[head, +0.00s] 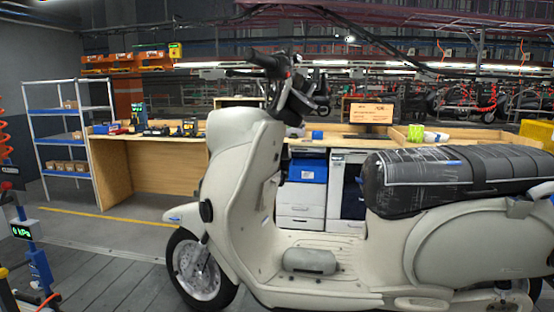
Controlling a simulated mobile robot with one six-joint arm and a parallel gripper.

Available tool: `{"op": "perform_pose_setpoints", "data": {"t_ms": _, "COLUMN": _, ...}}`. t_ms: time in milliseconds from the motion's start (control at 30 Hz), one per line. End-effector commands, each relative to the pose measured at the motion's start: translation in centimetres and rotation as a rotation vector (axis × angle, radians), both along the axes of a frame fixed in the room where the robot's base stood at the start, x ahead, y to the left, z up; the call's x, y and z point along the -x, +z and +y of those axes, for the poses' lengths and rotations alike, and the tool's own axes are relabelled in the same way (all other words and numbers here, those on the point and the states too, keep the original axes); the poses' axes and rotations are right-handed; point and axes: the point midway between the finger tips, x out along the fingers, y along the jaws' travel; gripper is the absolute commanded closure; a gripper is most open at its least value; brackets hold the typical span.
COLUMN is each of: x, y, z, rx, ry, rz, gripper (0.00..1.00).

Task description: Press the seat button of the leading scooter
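A cream-white scooter (242,185) stands upright on the slatted floor, side-on, with its front toward the left. Its dark seat (450,175) seems to have a clear film over it and lies at the right. A small round black part (206,211) sits on the front shell. I cannot make out a seat button for certain. The handlebar (268,62) is black. The scooter's rear end is cut off by the right edge. My gripper is not in this view.
A wooden workbench (140,175) with tools and a monitor (368,111) stands behind the scooter. A metal shelf (68,125) with blue shelves is at the left. A blue stand with a green display (20,231) is at the left edge. Slatted floor (105,285) is clear left of the front wheel.

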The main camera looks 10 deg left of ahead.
Motion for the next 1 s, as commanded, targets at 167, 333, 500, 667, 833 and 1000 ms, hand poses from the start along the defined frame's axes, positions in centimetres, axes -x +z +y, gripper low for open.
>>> {"op": "perform_pose_setpoints", "data": {"t_ms": 167, "x": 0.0, "y": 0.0, "z": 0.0, "rx": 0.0, "ry": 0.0, "rz": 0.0, "gripper": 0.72}}
{"op": "perform_pose_setpoints", "data": {"t_ms": 333, "x": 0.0, "y": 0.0, "z": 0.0, "rx": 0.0, "ry": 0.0, "rz": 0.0, "gripper": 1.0}}
{"op": "perform_pose_setpoints", "data": {"t_ms": 500, "x": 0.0, "y": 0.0, "z": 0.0, "rx": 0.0, "ry": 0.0, "rz": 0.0, "gripper": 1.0}}
{"op": "perform_pose_setpoints", "data": {"t_ms": 667, "x": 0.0, "y": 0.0, "z": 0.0, "rx": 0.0, "ry": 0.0, "rz": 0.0, "gripper": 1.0}}
{"op": "perform_pose_setpoints", "data": {"t_ms": 833, "x": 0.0, "y": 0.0, "z": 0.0, "rx": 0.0, "ry": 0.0, "rz": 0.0, "gripper": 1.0}}
{"op": "perform_pose_setpoints", "data": {"t_ms": 1000, "x": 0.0, "y": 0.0, "z": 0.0, "rx": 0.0, "ry": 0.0, "rz": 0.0, "gripper": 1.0}}
